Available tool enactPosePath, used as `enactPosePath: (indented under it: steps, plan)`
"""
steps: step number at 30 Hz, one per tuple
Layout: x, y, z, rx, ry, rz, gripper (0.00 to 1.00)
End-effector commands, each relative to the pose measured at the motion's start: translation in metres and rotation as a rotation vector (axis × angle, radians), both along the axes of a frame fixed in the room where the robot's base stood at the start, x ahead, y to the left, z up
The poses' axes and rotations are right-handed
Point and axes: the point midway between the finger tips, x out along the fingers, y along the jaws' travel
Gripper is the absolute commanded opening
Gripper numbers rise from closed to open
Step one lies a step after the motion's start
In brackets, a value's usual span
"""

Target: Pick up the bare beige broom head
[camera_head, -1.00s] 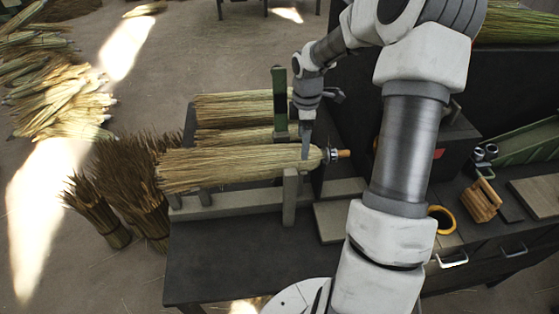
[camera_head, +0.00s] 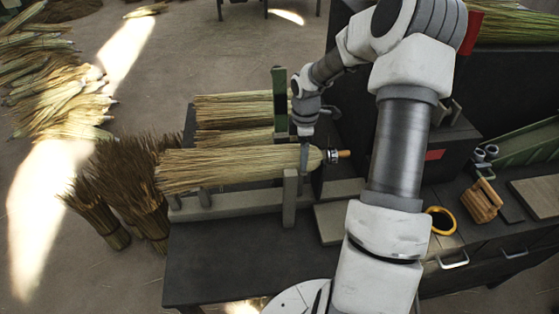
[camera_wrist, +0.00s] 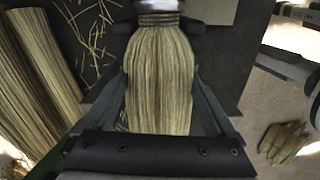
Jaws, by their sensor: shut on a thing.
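The bare beige broom head (camera_head: 225,168) lies level, its bristles toward the left and its narrow neck with a metal and orange end toward the right. It is at the wooden post and rail of the stand. My gripper (camera_head: 304,158) reaches down over the broom head near its neck end, its fingers around the bristles. In the wrist view, the broom head (camera_wrist: 158,70) fills the space between my fingers (camera_wrist: 160,95), with dark bands at its neck. My gripper is shut on it. The far finger is mostly hidden in the head view.
More beige brooms (camera_head: 235,108) lie behind on the rack, beside a green upright (camera_head: 279,95). A wooden post (camera_head: 290,197) stands just in front of the broom head. Dark bristle bundles (camera_head: 125,190) stand at the left. An orange ring (camera_head: 441,220) lies on the bench at right.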

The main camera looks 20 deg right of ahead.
Motion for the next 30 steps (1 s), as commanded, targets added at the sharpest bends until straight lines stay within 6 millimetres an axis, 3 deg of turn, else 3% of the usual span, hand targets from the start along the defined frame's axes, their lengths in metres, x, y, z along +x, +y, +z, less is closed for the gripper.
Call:
enactPosePath:
  steps: [1,6,14,24,30]
  plan:
    - [0.000,0.000,0.000,0.000,-0.001,0.000,0.37]
    - [0.001,0.000,0.001,-0.001,-0.002,0.000,0.10]
    - [0.001,-0.001,0.006,-0.002,-0.002,-0.001,0.10]
    - [0.002,-0.001,0.068,-0.003,-0.006,-0.001,0.10]
    - [0.001,-0.001,0.095,-0.001,-0.003,-0.001,0.10]
